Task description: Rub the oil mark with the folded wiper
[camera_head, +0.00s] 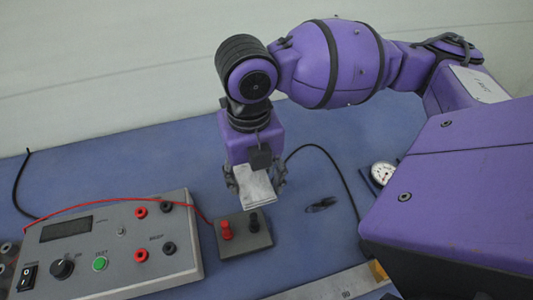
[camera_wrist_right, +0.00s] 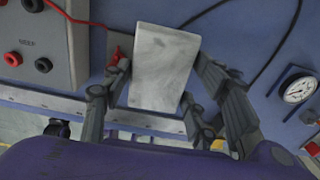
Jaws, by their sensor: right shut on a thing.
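The folded wiper (camera_head: 258,190) is a pale grey-white pad. My right gripper (camera_head: 256,178) is shut on it, with a finger on each side, and it hangs down just behind the small terminal block. In the right wrist view the wiper (camera_wrist_right: 163,68) shows as a marbled flat rectangle between the gripper fingers. The oil mark (camera_head: 322,204) is a small dark smear on the blue bench top, to the right of the wiper and apart from it. I cannot make out the mark in the right wrist view. My left gripper is not in view.
A grey terminal block (camera_head: 258,243) with red and black posts stands in front of the wiper. A grey test box (camera_head: 120,235) is at left, with a red lead. A black cable (camera_head: 340,172) curves behind the mark. A dial gauge (camera_head: 382,172) and metal strip (camera_head: 340,285) lie right and front.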

